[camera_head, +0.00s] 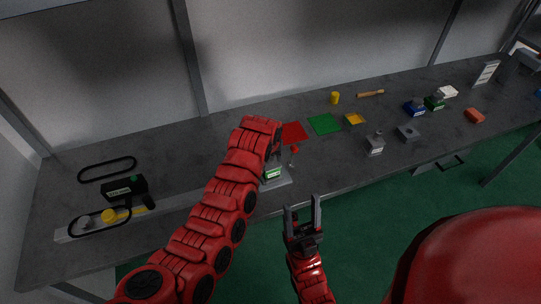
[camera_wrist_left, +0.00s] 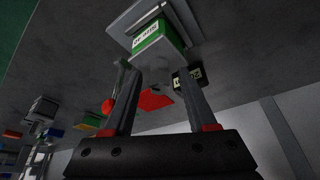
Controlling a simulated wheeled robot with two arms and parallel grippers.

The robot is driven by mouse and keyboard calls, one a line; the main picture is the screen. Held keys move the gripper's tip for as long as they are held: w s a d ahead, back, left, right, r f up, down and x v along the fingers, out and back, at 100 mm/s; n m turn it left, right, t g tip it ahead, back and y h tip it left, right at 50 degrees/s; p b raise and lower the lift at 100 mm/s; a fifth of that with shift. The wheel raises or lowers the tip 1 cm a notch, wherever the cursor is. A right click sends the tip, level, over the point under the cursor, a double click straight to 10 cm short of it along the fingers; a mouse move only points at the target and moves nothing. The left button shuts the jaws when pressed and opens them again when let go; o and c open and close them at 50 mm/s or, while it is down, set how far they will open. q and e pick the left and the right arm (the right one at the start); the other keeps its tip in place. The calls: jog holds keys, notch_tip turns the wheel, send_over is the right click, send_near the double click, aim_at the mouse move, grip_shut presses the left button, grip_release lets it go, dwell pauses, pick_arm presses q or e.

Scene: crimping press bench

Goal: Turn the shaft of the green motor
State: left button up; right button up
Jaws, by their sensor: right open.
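The green motor (camera_head: 273,173) with a white label stands on a grey base plate at the bench's front edge, partly hidden by my left arm in the head view. It also shows in the left wrist view (camera_wrist_left: 156,42), just beyond the fingertips. My left gripper (camera_head: 273,157) is over the motor, mostly hidden by its own arm. In the left wrist view its fingers (camera_wrist_left: 160,73) stand apart with nothing clearly between them. I cannot make out the motor's shaft. My right gripper (camera_head: 302,200) is open and empty, in front of the bench edge.
A small rod with a red knob (camera_head: 294,150) stands right of the motor. Red (camera_head: 294,133), green (camera_head: 324,123) and yellow (camera_head: 354,118) pads lie behind. A grey block (camera_head: 375,146) stands farther right. A black box (camera_head: 124,188) and belts are left.

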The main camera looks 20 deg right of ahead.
pick_arm(q)
grip_shut()
jog(key=n+y+b, duration=0.1)
jog(key=n+b, duration=0.1)
jog(key=b, duration=0.2)
jog(key=n+b, duration=0.2)
jog(key=b, duration=0.3)
jog(key=n+y+b, duration=0.1)
jog(key=n+b, duration=0.1)
jog(key=b, duration=0.3)
jog(key=shift+d+f+n+t+y, duration=0.15)
jog(key=shift+f+n+t+y, duration=0.15)
jog(key=shift+r+n+y+b, duration=0.25)
jog(key=shift+n+y+b, duration=0.15)
jog(key=shift+n+b, duration=0.75)
jog(key=shift+o, duration=0.3)
grip_release()
